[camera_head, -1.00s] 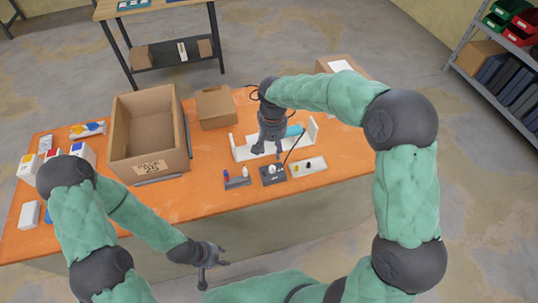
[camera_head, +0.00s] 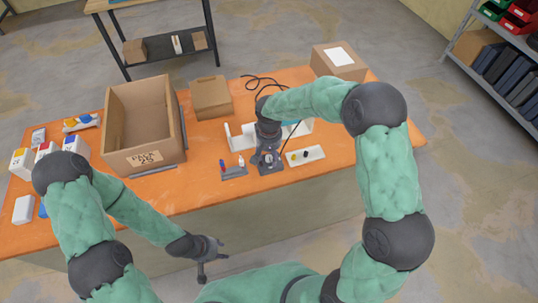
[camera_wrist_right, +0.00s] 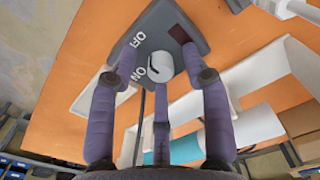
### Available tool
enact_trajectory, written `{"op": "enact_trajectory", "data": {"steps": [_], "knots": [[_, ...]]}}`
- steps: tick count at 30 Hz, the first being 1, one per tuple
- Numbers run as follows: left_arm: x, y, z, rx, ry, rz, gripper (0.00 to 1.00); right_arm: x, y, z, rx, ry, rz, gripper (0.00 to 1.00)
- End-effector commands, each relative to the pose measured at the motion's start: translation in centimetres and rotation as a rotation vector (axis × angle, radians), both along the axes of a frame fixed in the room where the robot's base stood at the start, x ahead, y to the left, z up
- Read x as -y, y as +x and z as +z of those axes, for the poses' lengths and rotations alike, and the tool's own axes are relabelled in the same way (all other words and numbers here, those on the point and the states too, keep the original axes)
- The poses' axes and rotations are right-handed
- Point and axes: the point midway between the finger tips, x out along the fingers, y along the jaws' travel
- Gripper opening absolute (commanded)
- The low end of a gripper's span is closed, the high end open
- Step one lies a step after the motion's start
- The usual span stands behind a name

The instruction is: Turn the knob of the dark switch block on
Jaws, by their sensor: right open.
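The dark switch block (camera_head: 270,170) lies near the front edge of the orange table, partly hidden by my right gripper (camera_head: 267,152). In the right wrist view the block (camera_wrist_right: 172,20) carries OFF and ON labels, a dark red patch and a pale round knob (camera_wrist_right: 160,67). The knob has a small dark mark, but its exact setting is hard to tell. My right gripper (camera_wrist_right: 160,75) is open, its fingers spread around the knob; contact cannot be made out. My left gripper (camera_head: 208,262) is open and empty, in front of the table.
A grey holder (camera_head: 234,173) with small bottles stands left of the block, and a white plate (camera_head: 305,155) with small knobs lies right of it. A large open carton (camera_head: 145,160) and a smaller box (camera_head: 211,98) stand to the left. A cable (camera_head: 262,80) lies behind.

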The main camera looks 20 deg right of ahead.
Motion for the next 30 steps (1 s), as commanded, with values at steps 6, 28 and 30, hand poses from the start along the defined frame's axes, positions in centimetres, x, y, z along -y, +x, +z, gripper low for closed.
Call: {"op": "enact_trajectory", "data": {"steps": [6, 28, 30], "knots": [[0.0, 0.0, 0.0, 0.0, 0.0, 0.0, 0.4, 0.0, 0.0, 0.0, 0.0, 0.0, 0.0, 0.32], [0.0, 0.0, 0.8, 0.0, 0.0, 0.0, 0.4, 0.0, -0.1, 0.1, -0.003, -0.001, 0.161, 0.0], [0.0, 0.0, 1.1, 0.0, 0.0, 0.0, 0.4, 0.0, -0.1, 0.1, -0.003, -0.001, 0.217, 0.0]]}}
